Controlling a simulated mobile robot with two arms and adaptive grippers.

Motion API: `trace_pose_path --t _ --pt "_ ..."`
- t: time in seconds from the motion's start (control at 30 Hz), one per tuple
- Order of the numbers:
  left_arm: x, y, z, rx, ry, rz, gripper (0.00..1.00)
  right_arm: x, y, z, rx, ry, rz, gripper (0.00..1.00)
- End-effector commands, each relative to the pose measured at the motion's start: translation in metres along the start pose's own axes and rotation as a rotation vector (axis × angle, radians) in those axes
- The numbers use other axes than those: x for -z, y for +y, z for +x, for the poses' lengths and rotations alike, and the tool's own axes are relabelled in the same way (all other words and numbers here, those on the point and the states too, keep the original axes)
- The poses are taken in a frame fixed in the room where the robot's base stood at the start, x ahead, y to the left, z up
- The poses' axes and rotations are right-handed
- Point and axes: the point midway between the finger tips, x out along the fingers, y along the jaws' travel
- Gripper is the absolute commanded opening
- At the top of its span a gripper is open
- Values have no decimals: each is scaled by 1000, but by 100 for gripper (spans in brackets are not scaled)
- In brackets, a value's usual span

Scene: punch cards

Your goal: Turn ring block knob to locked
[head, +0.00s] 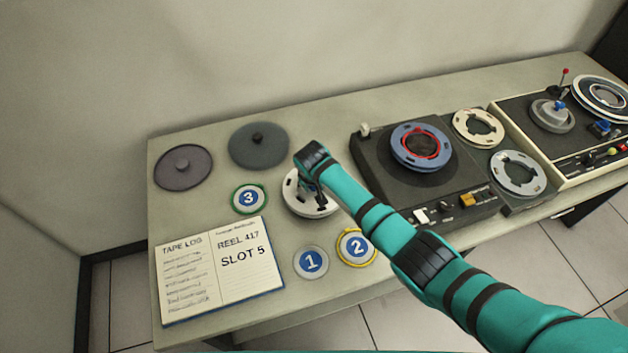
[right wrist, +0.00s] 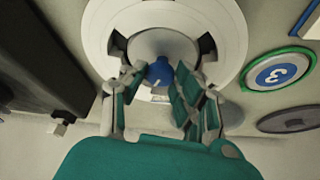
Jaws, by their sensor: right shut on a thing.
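In the head view a white slotted reel-like disc (head: 297,207) lies on the table, partly hidden by my right gripper (head: 316,192). My right arm comes in from the lower right and the gripper points down over the disc's centre. In the right wrist view the same white disc (right wrist: 122,18) has a grey round hub (right wrist: 152,44) and a blue knob (right wrist: 159,72) in its middle. My right gripper (right wrist: 160,82) has its fingers on either side of the blue knob and is shut on it. The knob's marking is too small to read. My left gripper is not in view.
An open tape log (head: 220,270) and round markers 1 (head: 311,262), 2 (head: 356,247) and 3 (head: 248,198) lie near the disc. Dark discs (head: 183,167) lie behind left. A tape deck (head: 370,150) stands just right. Another blue-knobbed unit (head: 553,114) is further right.

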Motion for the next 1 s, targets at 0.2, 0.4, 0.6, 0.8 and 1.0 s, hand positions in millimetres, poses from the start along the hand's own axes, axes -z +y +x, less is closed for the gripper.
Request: trace_pose_path --t 0.2,0.4,0.6,0.8,1.0 --pt "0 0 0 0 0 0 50 2 -2 -1 -28 3 77 0" --pt "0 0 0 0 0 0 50 2 -2 -1 -41 4 107 0" --pt "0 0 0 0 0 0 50 2 -2 -1 -43 5 113 0" --pt "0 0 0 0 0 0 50 3 -2 -1 -43 5 112 0" --pt "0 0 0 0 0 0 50 2 -2 -1 -43 4 111 53"
